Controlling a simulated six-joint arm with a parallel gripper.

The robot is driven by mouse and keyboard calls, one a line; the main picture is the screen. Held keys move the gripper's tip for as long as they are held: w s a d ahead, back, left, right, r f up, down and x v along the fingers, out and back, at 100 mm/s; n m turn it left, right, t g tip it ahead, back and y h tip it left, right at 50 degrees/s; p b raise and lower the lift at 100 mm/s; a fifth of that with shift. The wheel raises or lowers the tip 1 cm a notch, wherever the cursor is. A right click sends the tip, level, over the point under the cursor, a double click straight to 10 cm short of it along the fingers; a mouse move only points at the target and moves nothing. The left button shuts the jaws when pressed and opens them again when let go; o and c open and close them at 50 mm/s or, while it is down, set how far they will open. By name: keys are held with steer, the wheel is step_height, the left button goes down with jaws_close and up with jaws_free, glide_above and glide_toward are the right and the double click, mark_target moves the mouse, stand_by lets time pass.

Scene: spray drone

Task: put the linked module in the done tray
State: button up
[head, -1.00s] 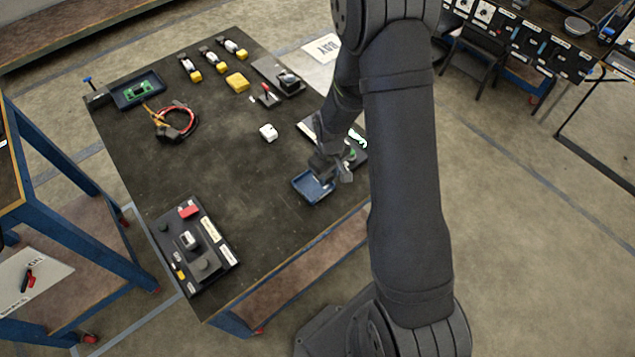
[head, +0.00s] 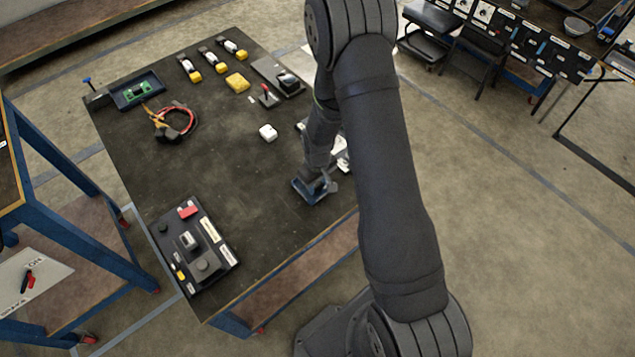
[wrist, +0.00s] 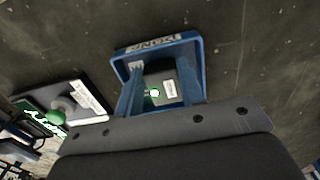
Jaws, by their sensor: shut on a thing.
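The done tray (wrist: 202,62) is a shallow blue tray with a white DONE label on its far wall. In the head view the tray (head: 299,197) is at the table's front right, partly covered by my gripper (head: 318,187). In the wrist view my gripper (wrist: 158,92) is shut on the linked module (wrist: 165,78), a dark block with a white label and a bright green-white light. The module shows within the tray's outline, between the fingers. I cannot tell whether it touches the tray floor. The gripper body hides the tray's near side.
A dark pad with a green knob (wrist: 58,117) and white label is beside the tray. A small white object (head: 268,132) lies mid-table. A control box (head: 193,245) is at front left, a coiled red cable (head: 178,125) behind.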

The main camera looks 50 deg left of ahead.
mark_target(318, 186)
steer(key=o, duration=1.1)
steer(key=shift+c, duration=0.2)
step_height(318, 186, up, 12)
step_height(318, 186, down, 12)
steer(key=shift+f, duration=0.1)
steer(key=shift+r, duration=0.2)
stand_by(0.3)
steer(key=shift+r, duration=0.1)
